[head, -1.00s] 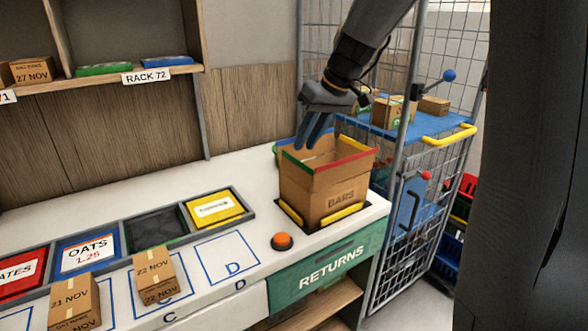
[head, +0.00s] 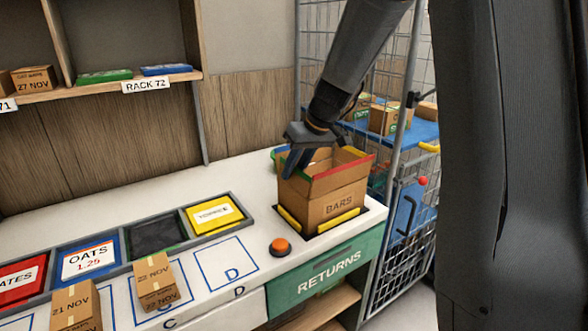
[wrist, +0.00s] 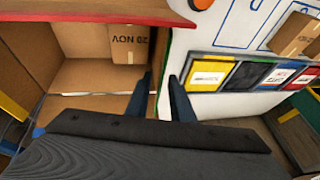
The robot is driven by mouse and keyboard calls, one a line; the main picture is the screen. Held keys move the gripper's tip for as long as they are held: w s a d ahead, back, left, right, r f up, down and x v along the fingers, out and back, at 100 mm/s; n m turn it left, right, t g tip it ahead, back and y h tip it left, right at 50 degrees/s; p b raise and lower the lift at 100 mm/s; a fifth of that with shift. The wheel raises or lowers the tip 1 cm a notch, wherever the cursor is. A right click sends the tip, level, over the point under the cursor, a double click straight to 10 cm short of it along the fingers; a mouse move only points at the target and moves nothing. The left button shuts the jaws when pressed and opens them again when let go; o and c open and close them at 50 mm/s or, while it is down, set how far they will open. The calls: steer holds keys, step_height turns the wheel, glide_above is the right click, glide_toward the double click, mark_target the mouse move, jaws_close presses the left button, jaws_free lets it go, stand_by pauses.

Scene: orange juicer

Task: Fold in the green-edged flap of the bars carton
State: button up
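The brown bars carton (head: 331,208) stands upright and open-topped on the counter. Its red-edged flap (head: 342,168) is raised at the front and its yellow-edged flap (head: 356,153) is at the right. The green-edged flap is on the left side, mostly hidden by my gripper (head: 291,165). My gripper is open and points down at that left side. In the wrist view its two fingers (wrist: 158,95) are apart around the carton's left edge, one inside and one over the counter side. Whether they touch the flap cannot be told. A small box (wrist: 128,44) marked 20 NOV lies inside the carton.
Yellow brackets (head: 338,219) hold the carton's base. An orange button (head: 279,247) stands at its front left. Shallow bins, including a yellow one (head: 214,213), line the counter to the left. A wire trolley (head: 411,205) stands close on the right. Square D (head: 229,262) is empty.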

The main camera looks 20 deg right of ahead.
mark_target(287, 183)
jaws_close()
steer(key=d+y+b, duration=0.1)
steer(key=b, duration=0.1)
steer(key=f+g+y+b, duration=0.1)
steer(key=y+b, duration=0.1)
steer(key=b, duration=0.1)
steer(key=shift+w+d+m+y, duration=0.3)
steer(key=shift+w+d+m, duration=0.1)
steer(key=shift+w+d+f+m+y+b, duration=0.1)
steer(key=shift+d+f+m+y+b, duration=0.1)
steer(key=shift+y+b, duration=0.3)
steer(key=shift+d+f+m+y+b, duration=0.1)
steer(key=shift+d+y+b, duration=0.15)
steer(key=shift+y, duration=0.35)
steer(key=shift+w+d+f+m+g+y+b, duration=0.15)
steer(key=shift+f+g+y+b, duration=0.2)
steer(key=shift+y, duration=0.3)
steer(key=shift+s+d+f+m+g+y+b, duration=0.1)
steer(key=shift+d+m+g+y+b, duration=0.05)
steer(key=shift+y+b, duration=0.4)
steer(key=shift+y, duration=0.3)
jaws_free()
